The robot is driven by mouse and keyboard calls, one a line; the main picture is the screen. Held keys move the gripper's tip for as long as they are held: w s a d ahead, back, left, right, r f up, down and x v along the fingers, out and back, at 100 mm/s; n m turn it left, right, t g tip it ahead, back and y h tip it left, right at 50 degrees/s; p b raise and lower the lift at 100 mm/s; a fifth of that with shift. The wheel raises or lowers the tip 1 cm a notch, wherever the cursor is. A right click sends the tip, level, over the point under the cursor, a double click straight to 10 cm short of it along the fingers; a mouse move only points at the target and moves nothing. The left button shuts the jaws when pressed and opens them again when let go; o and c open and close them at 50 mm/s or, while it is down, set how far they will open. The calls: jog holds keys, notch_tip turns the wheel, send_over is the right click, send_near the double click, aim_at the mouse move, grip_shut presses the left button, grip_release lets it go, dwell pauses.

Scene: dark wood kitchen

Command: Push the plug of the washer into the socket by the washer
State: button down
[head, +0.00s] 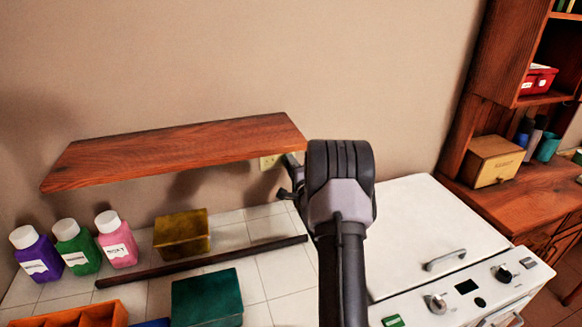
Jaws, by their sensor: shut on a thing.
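The washer (425,225) is a white top-lidded machine at the right, with a handle, knobs and a small dark display on its front. The socket (268,162) is a small yellowish plate on the wall, left of the washer and just below the right end of the wooden shelf. My gripper (288,190) is at the wall just right of the socket, mostly hidden behind my own arm. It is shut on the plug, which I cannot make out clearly. I cannot tell whether the plug touches the socket.
The wooden shelf (175,150) juts from the wall above the socket. Purple (39,255), green (77,248) and pink (116,240) bottles, a yellow box (182,233), a dark rod (205,261) and a teal box (207,298) lie on the tiles. A wooden cabinet (480,120) stands at right.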

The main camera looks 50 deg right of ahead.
jog(key=shift+w+d, duration=0.2)
jog(key=shift+w, duration=0.2)
dwell(0.3)
jog(key=c, duration=1)
grip_release()
jog(key=p+v, duration=0.1)
jog(key=v, duration=1.6)
jog(key=shift+s, duration=0.2)
